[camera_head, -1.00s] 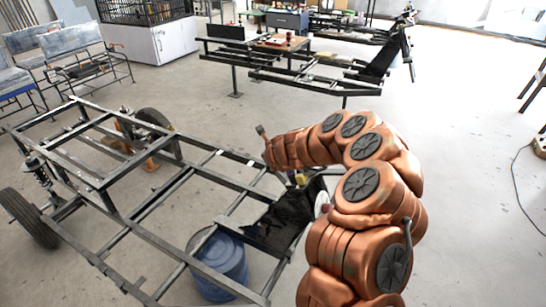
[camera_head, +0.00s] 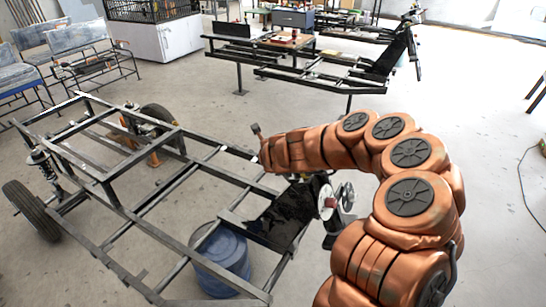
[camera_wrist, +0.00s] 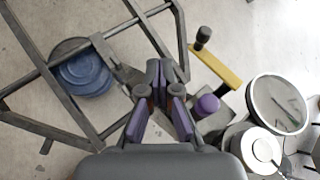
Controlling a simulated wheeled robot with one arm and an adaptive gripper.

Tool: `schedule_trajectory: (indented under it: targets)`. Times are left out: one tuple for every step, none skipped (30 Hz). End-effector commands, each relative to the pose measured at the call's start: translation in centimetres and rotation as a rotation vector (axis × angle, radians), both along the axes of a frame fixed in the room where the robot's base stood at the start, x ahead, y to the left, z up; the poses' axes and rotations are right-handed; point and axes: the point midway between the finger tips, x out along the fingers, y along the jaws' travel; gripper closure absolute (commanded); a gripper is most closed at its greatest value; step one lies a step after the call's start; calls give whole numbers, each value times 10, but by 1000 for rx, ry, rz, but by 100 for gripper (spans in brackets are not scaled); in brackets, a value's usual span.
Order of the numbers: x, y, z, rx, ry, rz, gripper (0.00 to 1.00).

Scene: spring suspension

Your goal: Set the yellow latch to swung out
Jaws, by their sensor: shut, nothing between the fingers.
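The yellow latch (camera_wrist: 216,64) is a flat yellow bar with a black knob (camera_wrist: 203,36) standing at its upper left end, right of my fingers in the wrist view. A purple round knob (camera_wrist: 207,104) sits just below it. My gripper (camera_wrist: 166,72) is shut and empty, its purple-padded fingers pointing up the picture, left of the latch and apart from it in the picture. Whether the fingers are level with the latch cannot be told. In the head view my arm covers the gripper, and I cannot make out the latch.
A round glass-faced disc (camera_wrist: 277,104) and a silver round part (camera_wrist: 257,149) stand right of the latch. A grey metal frame (camera_head: 160,195) spreads to the left, with a blue drum (camera_head: 222,262) under it. Open floor (camera_head: 480,120) lies at the right.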

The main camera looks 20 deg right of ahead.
Motion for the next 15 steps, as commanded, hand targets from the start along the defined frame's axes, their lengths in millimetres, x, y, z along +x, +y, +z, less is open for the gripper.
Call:
schedule_trajectory:
  targets:
    - [-4,6,3,2,-2,3,100]
    - [-6,8,5,2,-2,2,100]
    - [-9,11,8,0,-3,1,100]
    - [-12,13,10,0,-4,1,100]
    - [-14,16,12,1,-5,0,100]
    - [-17,20,14,1,-5,2,100]
    - [-20,22,15,1,-3,2,100]
    - [-23,25,17,2,-2,2,100]
    - [-26,27,18,0,-1,2,100]
    - [-28,29,20,-1,-1,1,100]
    - [-30,31,21,-1,-1,0,100]
    - [-32,33,24,0,-2,-1,100]
    - [-33,34,25,0,-2,-1,100]
    - [-35,36,26,1,-2,-1,100]
    - [-36,37,28,1,-2,-1,100]
